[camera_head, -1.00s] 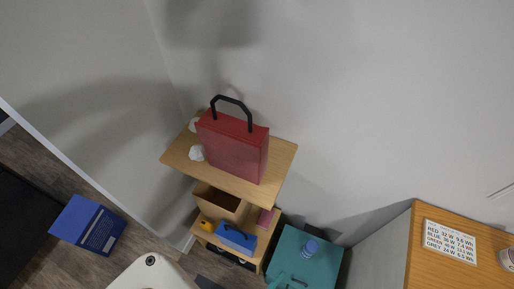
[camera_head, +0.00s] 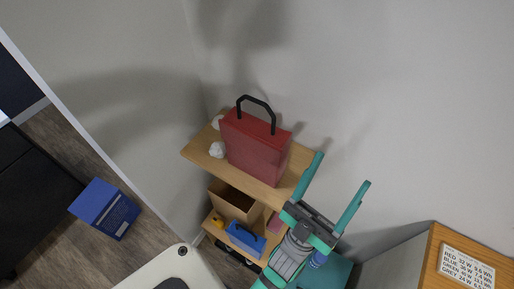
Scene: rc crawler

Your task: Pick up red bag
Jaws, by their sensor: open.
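The red bag (camera_head: 254,146) stands upright on the top wooden shelf (camera_head: 200,154), with its black handle (camera_head: 258,104) arched above it. My gripper (camera_head: 344,168) is at the right of the shelf, with two teal fingers spread wide apart and pointing up. It is open and empty. Its left finger is close to the shelf's right edge in the picture, to the right of the bag. I cannot tell the depth between finger and shelf.
Crumpled white items (camera_head: 217,149) lie left of the bag. Lower shelves hold an open brown box (camera_head: 234,204) and a blue bag (camera_head: 246,239). A blue box (camera_head: 104,208) is on the floor. A wooden-topped cabinet with a label sheet (camera_head: 467,268) stands right.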

